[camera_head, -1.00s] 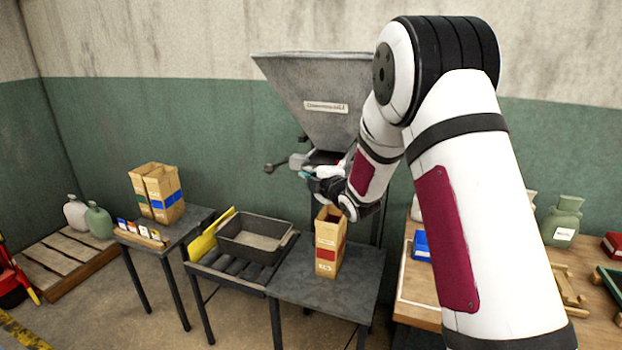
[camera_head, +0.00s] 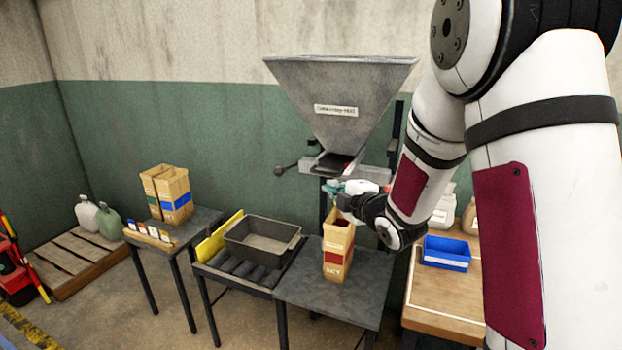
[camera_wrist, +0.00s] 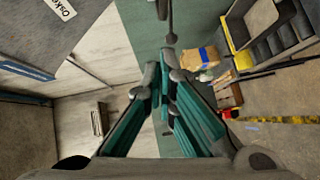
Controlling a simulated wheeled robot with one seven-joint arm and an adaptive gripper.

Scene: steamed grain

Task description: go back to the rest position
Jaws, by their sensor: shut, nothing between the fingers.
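My gripper (camera_head: 333,187) is in the head view, below the hopper's outlet and above the open paper bag with the red label. Its teal fingers also show in the wrist view (camera_wrist: 163,75), close together at the tips with nothing between them. My arm comes in from the right of the head view. In the wrist view the gripper points toward the green and white wall, with empty space ahead of the fingertips.
The grey hopper (camera_head: 335,85) hangs just above my gripper. The red-label bag (camera_head: 338,258) stands on a grey table (camera_head: 325,300). A dark tray (camera_head: 262,241) sits on rollers to the left. A blue bin (camera_head: 446,253) is on the wooden bench at right.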

